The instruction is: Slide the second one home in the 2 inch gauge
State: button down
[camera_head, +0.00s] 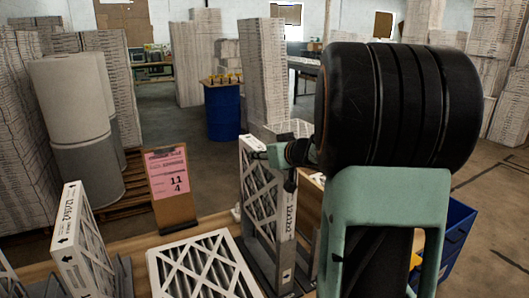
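A white-framed filter (257,200) with a crossed lattice face and a size print on its edge stands upright at the middle. Its lower part is between the grey walls of a gauge (286,290); how deep it sits is hard to see. My gripper (274,167) is at the top of this filter, with its fingers near the upper edge. Whether they press on the frame is too small to tell. Another filter (80,240) stands tilted at the left by a grey holder (122,276). A third filter (203,266) lies lattice up between them.
A clipboard with a pink sheet (168,178) stands at the table's back edge (130,240). A blue bin (457,232) is at the right, partly behind my arm. Tall filter stacks (263,75), white rolls (68,100) and a blue drum (222,110) stand beyond.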

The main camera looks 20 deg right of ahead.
jog(key=shift+f, duration=0.15)
jog(key=shift+f+b, duration=2.7)
jog(key=shift+f, duration=1.25)
jog(key=shift+f+b, duration=2.45)
jog(key=shift+f, duration=1.5)
